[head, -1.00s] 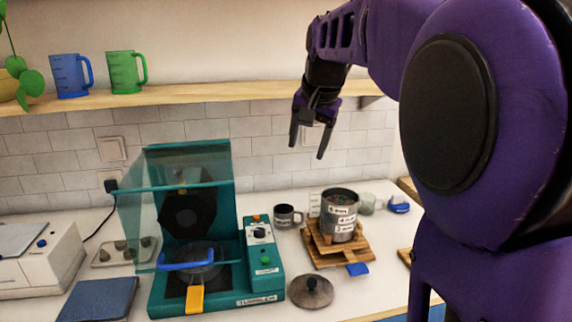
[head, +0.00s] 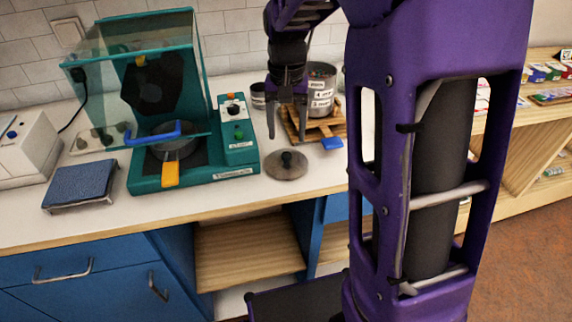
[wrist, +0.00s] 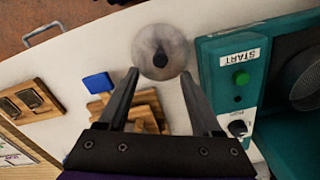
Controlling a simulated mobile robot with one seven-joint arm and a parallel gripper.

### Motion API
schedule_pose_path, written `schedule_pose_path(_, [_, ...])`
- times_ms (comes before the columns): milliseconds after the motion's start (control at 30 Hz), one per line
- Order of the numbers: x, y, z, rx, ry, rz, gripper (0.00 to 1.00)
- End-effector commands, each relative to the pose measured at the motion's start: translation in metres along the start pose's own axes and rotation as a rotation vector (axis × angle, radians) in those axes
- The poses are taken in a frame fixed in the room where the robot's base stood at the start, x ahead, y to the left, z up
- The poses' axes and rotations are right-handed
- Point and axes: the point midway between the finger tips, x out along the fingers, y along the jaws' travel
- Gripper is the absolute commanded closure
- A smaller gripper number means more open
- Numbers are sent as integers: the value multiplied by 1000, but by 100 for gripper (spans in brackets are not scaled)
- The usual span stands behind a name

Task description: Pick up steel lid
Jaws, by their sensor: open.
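The steel lid (head: 286,166) is a round, flat grey disc with a dark knob in its middle. It lies on the white counter just right of the teal machine. In the wrist view the lid (wrist: 150,48) lies just beyond my fingertips, with its knob (wrist: 160,60) between the two finger lines. My gripper (head: 287,122) is open and empty, pointing down above the lid. In the wrist view my gripper (wrist: 160,75) shows its two fingers wide apart. No contact with the lid shows.
The teal machine (head: 239,152) with a clear hood stands left of the lid. A blue scale (head: 80,186) lies at left. The counter's front edge is near the lid.

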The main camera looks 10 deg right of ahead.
Motion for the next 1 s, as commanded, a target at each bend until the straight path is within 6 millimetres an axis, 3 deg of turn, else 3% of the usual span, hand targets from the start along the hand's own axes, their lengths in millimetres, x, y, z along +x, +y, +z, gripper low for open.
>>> schedule_pose_path(233, [19, 0, 0, 1, 0, 0, 34])
schedule_pose_path(500, [58, 0, 1, 2, -1, 2, 34])
schedule_pose_path(833, [64, -1, 0, 1, 2, 0, 34])
schedule_pose_path(1000, [64, -1, 0, 1, 2, 0, 64])
